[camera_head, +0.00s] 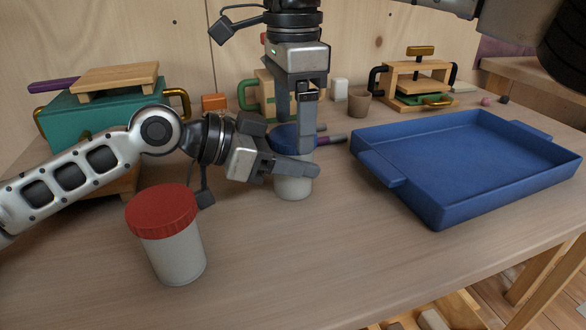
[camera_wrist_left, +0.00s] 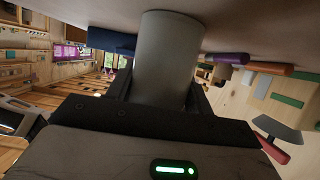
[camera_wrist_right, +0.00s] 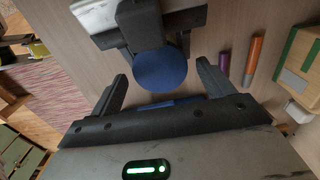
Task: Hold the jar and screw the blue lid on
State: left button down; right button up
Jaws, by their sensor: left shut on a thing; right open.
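The grey-white jar (camera_head: 293,187) stands upright on the table with the blue lid (camera_head: 284,138) on its top. I cannot tell whether the lid is threaded. My left gripper (camera_head: 300,170) is shut around the jar's body from the left; the jar (camera_wrist_left: 166,60) also shows between its fingers in the left wrist view. My right gripper (camera_head: 294,128) points down from above and is open, its fingers at the lid and partly hiding it. In the right wrist view the round blue lid (camera_wrist_right: 163,70) lies between the two spread fingertips, with gaps on both sides.
A second jar with a red lid (camera_head: 166,235) stands at the front left, close to my left arm. A blue tray (camera_head: 410,205) is at the right. A teal box (camera_head: 85,118), a cup (camera_head: 359,102) and a wooden press (camera_head: 415,85) stand behind. The front middle is clear.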

jog(key=shift+f, duration=0.6)
jog(key=c, duration=1)
jog(key=m, duration=0.3)
jog(key=o, duration=1.1)
jog(key=shift+r, duration=2.3)
